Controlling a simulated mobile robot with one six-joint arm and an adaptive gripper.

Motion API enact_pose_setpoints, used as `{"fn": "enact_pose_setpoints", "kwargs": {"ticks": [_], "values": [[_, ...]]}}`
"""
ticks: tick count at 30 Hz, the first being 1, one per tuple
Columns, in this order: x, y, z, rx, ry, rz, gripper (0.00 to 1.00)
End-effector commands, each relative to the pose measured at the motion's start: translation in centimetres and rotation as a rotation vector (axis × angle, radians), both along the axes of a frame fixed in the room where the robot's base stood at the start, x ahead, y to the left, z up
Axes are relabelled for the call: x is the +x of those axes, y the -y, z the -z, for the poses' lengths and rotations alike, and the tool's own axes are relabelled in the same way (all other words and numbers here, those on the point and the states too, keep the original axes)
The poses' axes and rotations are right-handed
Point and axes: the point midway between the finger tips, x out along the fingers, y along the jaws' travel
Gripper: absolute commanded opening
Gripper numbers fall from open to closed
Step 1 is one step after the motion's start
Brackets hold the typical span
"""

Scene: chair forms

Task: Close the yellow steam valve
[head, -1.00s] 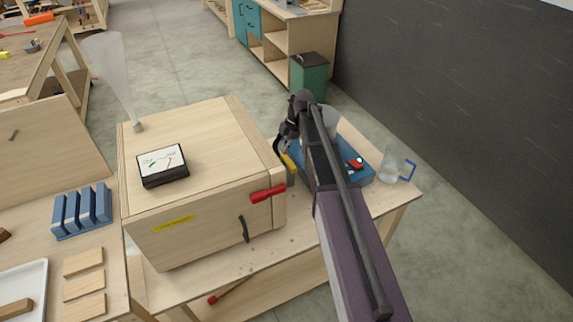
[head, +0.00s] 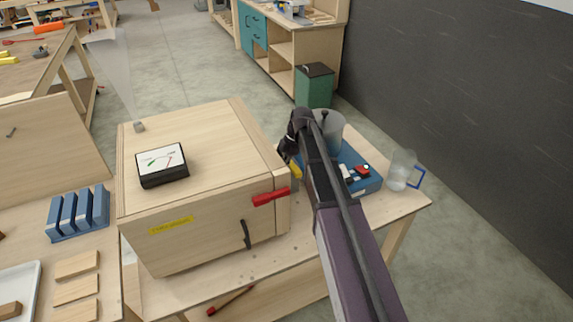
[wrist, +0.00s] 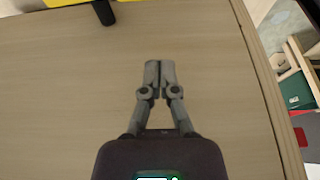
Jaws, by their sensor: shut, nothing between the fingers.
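The wooden steam box (head: 190,128) stands on a bench. The yellow valve handle (head: 296,170) shows at the box's right side, partly hidden behind my arm. My gripper (wrist: 155,66) is shut and empty, its fingertips together in front of a plain wooden surface. In the wrist view, a yellow part (wrist: 68,2) with a black piece (wrist: 104,12) below it shows at the top left edge, cut off by the frame. It looks like the valve, apart from the fingertips.
A red handle (head: 270,198) sticks out at the box's front right corner. A black gauge (head: 163,165) lies on top, and steam (head: 112,75) rises at the back left.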

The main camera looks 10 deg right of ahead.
Motion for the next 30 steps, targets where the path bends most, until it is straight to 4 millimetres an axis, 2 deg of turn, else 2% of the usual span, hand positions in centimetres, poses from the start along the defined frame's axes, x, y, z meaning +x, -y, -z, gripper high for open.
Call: {"fn": "enact_pose_setpoints", "kwargs": {"ticks": [1, 16, 21, 30], "values": [[-0.1, -0.2, 0.8, 0.0, 0.0, -0.001, 0.0], [-0.4, -1.5, 4.5, 0.0, 0.0, -0.001, 0.0], [0.3, 0.9, 4.0, 0.0, -0.001, 0.002, 0.0], [0.7, 2.4, 4.0, 0.0, 0.0, 0.0, 0.0]]}}
